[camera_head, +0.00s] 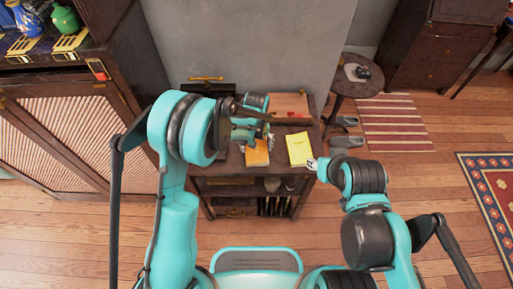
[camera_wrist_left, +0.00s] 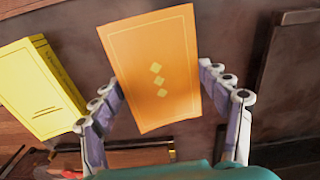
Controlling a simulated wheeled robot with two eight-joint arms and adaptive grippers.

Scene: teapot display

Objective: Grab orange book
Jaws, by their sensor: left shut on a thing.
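The orange book (camera_head: 257,154) shows at the front of the dark shelf top in the head view, partly behind my left arm. In the left wrist view the orange book (camera_wrist_left: 152,68), with small yellow diamonds on its cover, is between the two fingers of my left gripper (camera_wrist_left: 162,82). My left gripper (camera_head: 256,140) is shut on it, a finger at each long side. Whether the book is lifted clear of the surface cannot be told. My right gripper (camera_head: 312,164) is at the shelf's right front edge, near the yellow book; its jaw opening is too small to judge.
A yellow book (camera_head: 299,149) lies to the right of the orange one; it also shows in the left wrist view (camera_wrist_left: 38,90). The shelf (camera_head: 231,168) stands against a grey wall. A small round table (camera_head: 357,86) is to its right, a dark cabinet (camera_head: 60,95) left.

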